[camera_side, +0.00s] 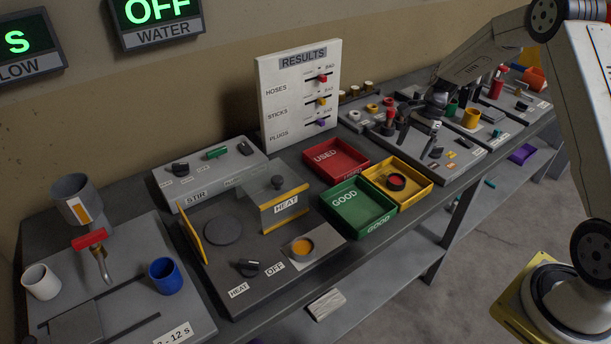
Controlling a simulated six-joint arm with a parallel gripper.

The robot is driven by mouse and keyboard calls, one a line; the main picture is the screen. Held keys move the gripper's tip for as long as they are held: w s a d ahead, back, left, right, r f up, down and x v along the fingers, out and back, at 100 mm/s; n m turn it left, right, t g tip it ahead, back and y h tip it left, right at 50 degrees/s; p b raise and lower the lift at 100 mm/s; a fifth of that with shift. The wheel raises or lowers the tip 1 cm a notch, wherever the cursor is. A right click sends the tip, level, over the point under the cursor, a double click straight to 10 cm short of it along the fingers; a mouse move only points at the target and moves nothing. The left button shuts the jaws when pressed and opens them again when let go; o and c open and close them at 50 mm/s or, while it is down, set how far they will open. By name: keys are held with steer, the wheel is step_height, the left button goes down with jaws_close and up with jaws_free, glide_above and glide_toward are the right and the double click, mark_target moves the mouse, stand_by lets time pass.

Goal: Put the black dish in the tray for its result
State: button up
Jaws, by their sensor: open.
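A small round black dish (397,182) with red inside sits in the yellow tray (420,192). Any label on the yellow tray is not readable. The green tray (345,222), marked GOOD, is to its left and looks empty. The red tray (320,172), marked USED, lies behind these two and looks empty. My gripper (415,135) is open, behind and to the right of the yellow tray, over the boards of small parts and apart from the dish. Its fingertips are hard to pick out among the dark parts.
A white RESULTS board (301,92) with sliders stands behind the trays. Left of the trays are a heater station (215,270), a STIR box (208,172) and a board with white (41,281) and blue (164,275) cups. Parts boards (460,160) crowd the right.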

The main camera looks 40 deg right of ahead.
steer(key=shift+v, duration=1.4)
steer(key=s+a+r+n+t+h, duration=0.2)
steer(key=s+a+r+n+h, duration=0.1)
steer(key=s+a+n, duration=1.3)
steer(key=shift+s+a+n+t+h, duration=0.25)
steer(key=shift+a+n+h, duration=0.6)
steer(key=shift+a, duration=1)
steer(key=shift+w, duration=0.1)
